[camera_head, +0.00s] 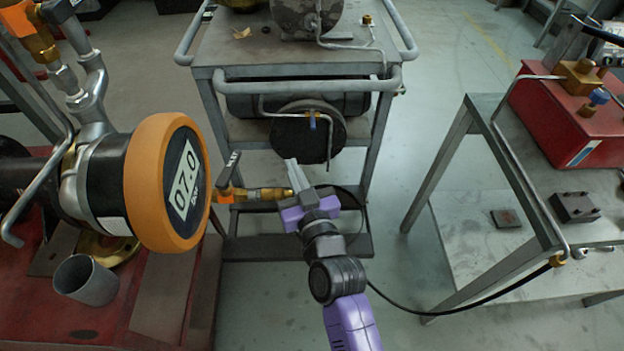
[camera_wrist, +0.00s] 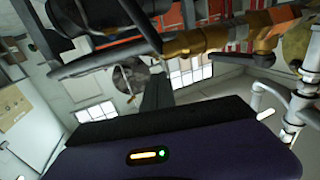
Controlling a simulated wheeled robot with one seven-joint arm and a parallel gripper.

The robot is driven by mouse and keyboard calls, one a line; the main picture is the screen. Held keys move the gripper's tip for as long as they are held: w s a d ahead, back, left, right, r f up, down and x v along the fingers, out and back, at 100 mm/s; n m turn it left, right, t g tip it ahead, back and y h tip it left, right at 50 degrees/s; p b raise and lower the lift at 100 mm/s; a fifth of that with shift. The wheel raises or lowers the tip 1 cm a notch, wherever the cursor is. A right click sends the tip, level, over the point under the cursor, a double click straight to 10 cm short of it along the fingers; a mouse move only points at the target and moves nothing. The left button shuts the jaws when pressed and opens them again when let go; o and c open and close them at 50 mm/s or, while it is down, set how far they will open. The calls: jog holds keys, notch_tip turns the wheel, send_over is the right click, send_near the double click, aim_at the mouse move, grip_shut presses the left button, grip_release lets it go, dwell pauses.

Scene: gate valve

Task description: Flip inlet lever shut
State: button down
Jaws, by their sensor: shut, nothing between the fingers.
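A black lever (camera_head: 230,168) with pale lettering, probably the inlet lever, stands up tilted on an orange-brown valve body (camera_head: 222,196) right of the round gauge. A brass fitting (camera_head: 262,194) runs right from that valve toward my gripper. My gripper (camera_head: 294,172) is shut and empty, with its fingers pointing up, close to the right end of the fitting. I cannot tell whether they touch. In the wrist view, brass fittings (camera_wrist: 205,40) cross the upper right, above and beyond my shut fingers (camera_wrist: 157,90). Dark bars cross there too; I cannot tell which is the lever.
The orange-rimmed gauge (camera_head: 168,182) reading 07.0 stands close left, above a red bench (camera_head: 160,300) with a grey cup (camera_head: 86,280). A grey cart (camera_head: 290,68) stands behind. A metal table (camera_head: 480,250) with a red box (camera_head: 570,118) is at right. A black hose trails below my gripper.

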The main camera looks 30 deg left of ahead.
jog(key=d+b, duration=0.1)
jog(key=d, duration=0.1)
jog(key=d+b, duration=0.1)
jog(key=d, duration=0.1)
jog(key=shift+w, duration=0.4)
